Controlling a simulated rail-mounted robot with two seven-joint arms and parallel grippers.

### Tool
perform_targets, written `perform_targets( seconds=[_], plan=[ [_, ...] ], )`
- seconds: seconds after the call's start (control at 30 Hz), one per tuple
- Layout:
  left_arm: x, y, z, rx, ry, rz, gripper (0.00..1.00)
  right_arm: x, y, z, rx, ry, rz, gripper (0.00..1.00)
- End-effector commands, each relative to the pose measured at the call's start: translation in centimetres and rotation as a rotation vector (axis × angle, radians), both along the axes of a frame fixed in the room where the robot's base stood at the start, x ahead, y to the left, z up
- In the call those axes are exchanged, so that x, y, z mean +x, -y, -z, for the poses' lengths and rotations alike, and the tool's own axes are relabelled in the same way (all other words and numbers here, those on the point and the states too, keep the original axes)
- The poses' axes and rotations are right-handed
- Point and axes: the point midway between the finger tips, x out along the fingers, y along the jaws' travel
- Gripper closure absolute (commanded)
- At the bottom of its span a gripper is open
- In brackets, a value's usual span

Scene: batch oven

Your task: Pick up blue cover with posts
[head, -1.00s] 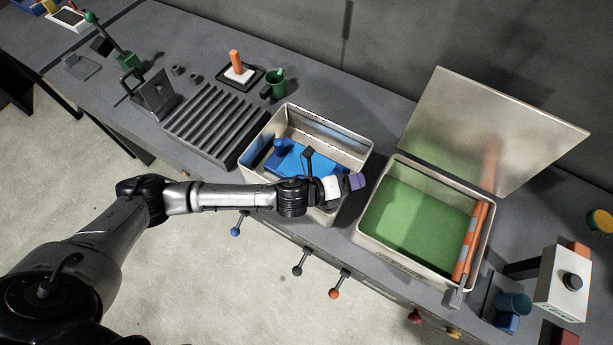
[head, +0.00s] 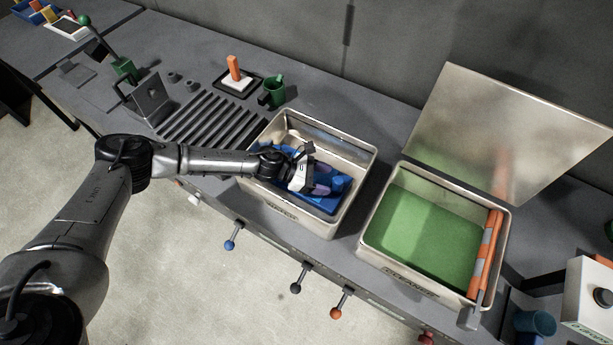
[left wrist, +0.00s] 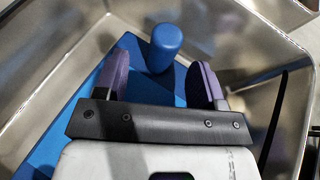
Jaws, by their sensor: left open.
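The blue cover (head: 325,203) lies inside the left metal bin (head: 366,160). One of its upright round posts (head: 341,183) shows in the head view, beyond my gripper. My left gripper (head: 318,185) is down inside the bin over the cover, with its purple finger pads apart. In the left wrist view the cover (left wrist: 62,125) is a flat blue plate, and a blue post (left wrist: 165,48) stands in line with the gap between the open fingers (left wrist: 160,80). My arm hides part of the cover. My right gripper is not in view.
A second bin with a green floor (head: 425,225) and raised lid (head: 510,130) stands to the right. An orange-and-grey bar (head: 486,255) lies along its right side. A ribbed rack (head: 210,120) and a green mug (head: 274,90) stand behind left. Knobbed levers (head: 302,270) line the front edge.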

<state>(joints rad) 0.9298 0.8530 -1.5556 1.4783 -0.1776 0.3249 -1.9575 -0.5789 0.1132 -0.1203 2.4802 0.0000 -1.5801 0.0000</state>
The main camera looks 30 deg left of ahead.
Motion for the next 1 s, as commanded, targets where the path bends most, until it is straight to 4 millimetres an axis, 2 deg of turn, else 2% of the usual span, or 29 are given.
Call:
perform_targets(
  seconds=[0.33,0.7,1.0],
  plan=[
    [1.5,3.5,1.9,-0.001,-0.002,-0.002,0.37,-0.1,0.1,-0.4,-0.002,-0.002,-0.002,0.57],
    [1.7,3.9,2.1,-0.001,-0.002,-0.003,0.38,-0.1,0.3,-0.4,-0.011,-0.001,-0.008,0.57],
    [1.7,3.9,2.1,-0.001,-0.003,-0.003,0.66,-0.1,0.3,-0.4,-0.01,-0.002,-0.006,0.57]
  ],
)
